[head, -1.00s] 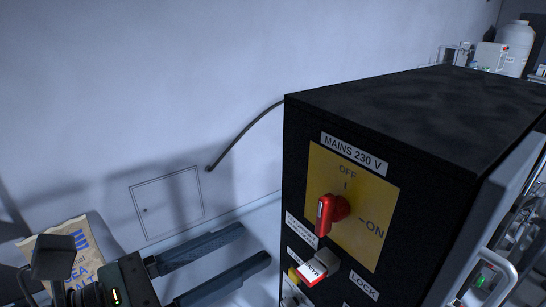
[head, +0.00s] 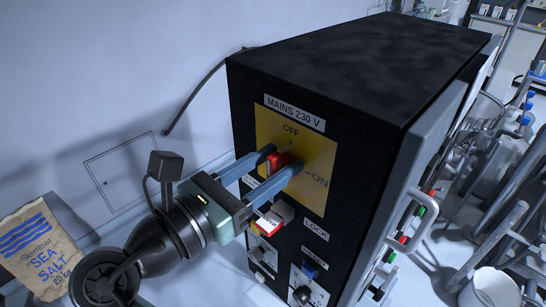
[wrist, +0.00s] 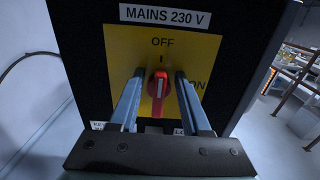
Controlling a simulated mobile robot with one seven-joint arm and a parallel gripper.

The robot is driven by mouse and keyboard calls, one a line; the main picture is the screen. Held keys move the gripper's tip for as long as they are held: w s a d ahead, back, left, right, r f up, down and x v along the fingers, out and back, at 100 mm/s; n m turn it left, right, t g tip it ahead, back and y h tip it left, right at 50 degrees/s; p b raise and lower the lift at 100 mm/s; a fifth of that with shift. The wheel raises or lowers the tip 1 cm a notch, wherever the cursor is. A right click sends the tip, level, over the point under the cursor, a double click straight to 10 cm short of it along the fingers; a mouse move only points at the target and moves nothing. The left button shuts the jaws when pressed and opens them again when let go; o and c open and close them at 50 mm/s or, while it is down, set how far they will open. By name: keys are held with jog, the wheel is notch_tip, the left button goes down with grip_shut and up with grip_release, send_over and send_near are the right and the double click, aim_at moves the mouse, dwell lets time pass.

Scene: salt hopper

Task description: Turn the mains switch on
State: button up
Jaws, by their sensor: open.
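The mains switch is a red rotary handle (wrist: 158,86) on a yellow plate (head: 322,160) marked OFF at the top and ON at the right, under a "MAINS 230 V" label. In the wrist view the handle stands roughly upright, its white line pointing up to the OFF mark. My gripper (head: 283,158) is open, with one finger on each side of the handle. In the wrist view the fingers (wrist: 158,78) show gaps to the handle on both sides. In the head view the fingers partly hide the handle.
More knobs sit lower on the black cabinet (head: 350,70). A door with a grey handle (head: 412,222) is on its right side. A sea salt sack (head: 40,248) stands at lower left.

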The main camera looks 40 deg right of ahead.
grip_shut()
